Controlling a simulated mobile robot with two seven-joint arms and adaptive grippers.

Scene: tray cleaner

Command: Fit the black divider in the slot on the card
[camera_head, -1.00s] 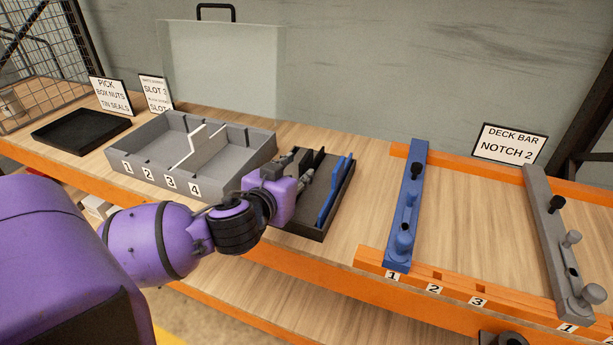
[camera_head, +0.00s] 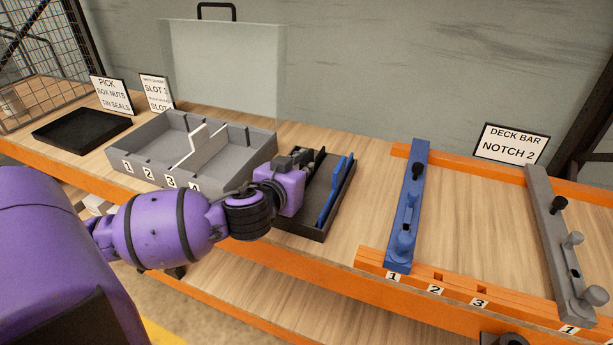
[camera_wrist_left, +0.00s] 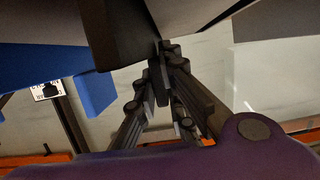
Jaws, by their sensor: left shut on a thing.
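My left gripper (camera_head: 308,160) is over the dark holder tray (camera_head: 305,230), reaching in from the left. Its fingers are shut on the black divider (camera_head: 319,160), which shows as a thin dark plate and is mostly hidden by the gripper. In the left wrist view the fingers (camera_wrist_left: 160,65) meet on a narrow dark piece. The grey box (camera_head: 245,178) has slots numbered along its front; the gripper's arm covers part of the 4. The card (camera_head: 155,93) reads slot 3 on one line; its lower slot number is not readable. My right gripper is out of view.
A blue divider (camera_head: 336,188) stands in the holder just right of my gripper. A white divider (camera_head: 203,146) stands across the grey box. A clear lid (camera_head: 225,70) rises behind the box. An empty black tray (camera_head: 80,130) lies left; a blue bar (camera_head: 405,215) lies right.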

